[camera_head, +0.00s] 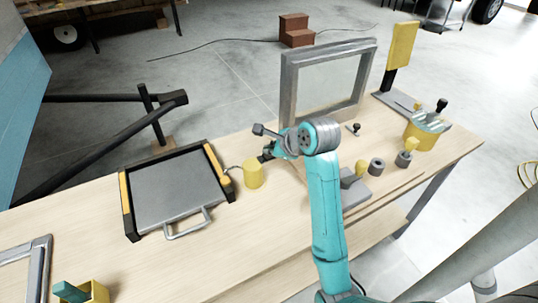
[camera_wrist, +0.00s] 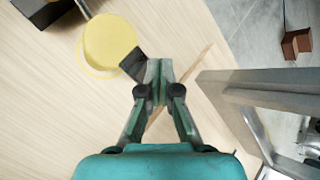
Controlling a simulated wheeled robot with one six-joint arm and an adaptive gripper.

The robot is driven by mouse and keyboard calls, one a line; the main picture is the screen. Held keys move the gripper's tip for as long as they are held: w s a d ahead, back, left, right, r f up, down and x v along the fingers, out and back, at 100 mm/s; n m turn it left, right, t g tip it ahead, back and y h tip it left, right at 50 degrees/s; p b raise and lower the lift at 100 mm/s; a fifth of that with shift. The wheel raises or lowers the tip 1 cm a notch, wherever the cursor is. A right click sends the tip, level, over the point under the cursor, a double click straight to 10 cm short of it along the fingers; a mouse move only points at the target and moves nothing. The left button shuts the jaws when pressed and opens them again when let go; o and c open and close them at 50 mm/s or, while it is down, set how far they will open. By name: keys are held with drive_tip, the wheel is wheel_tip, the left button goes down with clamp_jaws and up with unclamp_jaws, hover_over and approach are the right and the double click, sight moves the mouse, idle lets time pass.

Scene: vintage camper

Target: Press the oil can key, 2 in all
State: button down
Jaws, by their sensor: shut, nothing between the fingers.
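A yellow round can (camera_head: 252,174), which looks like the oil can, stands on the wooden bench just right of the black-and-yellow tray. A thin spout-like line runs from it to the left. In the wrist view the yellow can (camera_wrist: 108,42) shows from above, at upper left. A small dark flat piece (camera_wrist: 133,64) lies between the can's edge and my fingertips; I cannot tell whether it is the key. My gripper (camera_wrist: 160,68) is shut and empty, close beside the can. In the head view my gripper (camera_head: 270,150) is partly hidden by my wrist.
A grey-framed panel (camera_head: 288,90) stands upright behind my gripper, close on its right in the wrist view. The flat tray (camera_head: 127,201) with a front handle lies to the left. Small knobs and a yellow container (camera_head: 420,139) stand at right.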

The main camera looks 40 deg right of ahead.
sight(270, 156)
drive_tip(key=shift+r, duration=0.55)
drive_tip(key=shift+r, duration=2.55)
